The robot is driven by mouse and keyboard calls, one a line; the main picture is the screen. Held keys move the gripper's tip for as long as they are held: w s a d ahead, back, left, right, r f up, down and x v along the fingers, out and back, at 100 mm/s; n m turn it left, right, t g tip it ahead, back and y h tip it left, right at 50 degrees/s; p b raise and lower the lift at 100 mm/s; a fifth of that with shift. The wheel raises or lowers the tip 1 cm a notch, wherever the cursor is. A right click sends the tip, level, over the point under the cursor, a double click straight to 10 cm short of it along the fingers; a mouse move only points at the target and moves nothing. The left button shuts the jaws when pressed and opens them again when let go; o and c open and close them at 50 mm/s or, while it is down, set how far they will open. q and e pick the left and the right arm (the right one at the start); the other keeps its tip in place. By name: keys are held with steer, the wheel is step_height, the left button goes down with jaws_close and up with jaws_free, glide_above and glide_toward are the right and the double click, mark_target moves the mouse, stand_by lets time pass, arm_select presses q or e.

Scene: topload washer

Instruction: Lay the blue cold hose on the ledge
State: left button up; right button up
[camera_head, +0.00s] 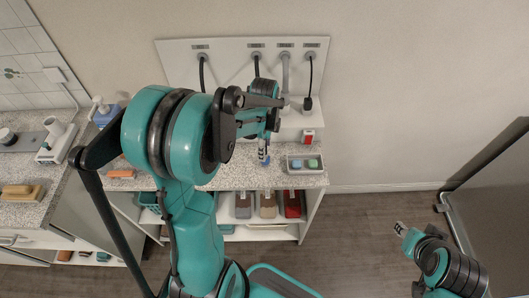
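My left arm reaches over the counter. Its gripper (263,153) points down above the speckled ledge (226,168), partly hidden by the arm. A small blue piece (266,161) shows at its fingertips. It may be the end of the blue cold hose, but I cannot tell whether it is gripped or touches the ledge. The rest of that hose cannot be made out. My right gripper (400,228) is at the lower right, over the floor and away from the ledge. Its finger opening is too small to read.
Several hoses or cords hang from the white wall panel (229,60), including a grey one (285,75) and a black one (310,82). A tray (291,170) with small blocks and a red-and-white box (308,136) occupy the ledge's right end. Shelf bins (267,207) stand below.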

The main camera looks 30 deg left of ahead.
arm_select(q)
step_height(320, 180, up, 6)
steer(key=shift+f+p, duration=0.1)
steer(key=shift+p, duration=0.55)
steer(key=shift+d+r, duration=0.1)
steer(key=shift+r, duration=0.2)
steer(key=s+d+r+n+t, duration=0.6)
steer(key=s+d+n, duration=0.5)
steer(key=n, duration=0.3)
steer(key=shift+r+n+t, duration=0.2)
steer(key=shift+n+t, duration=0.2)
steer(key=shift+t, duration=0.2)
steer(key=shift+f, duration=0.1)
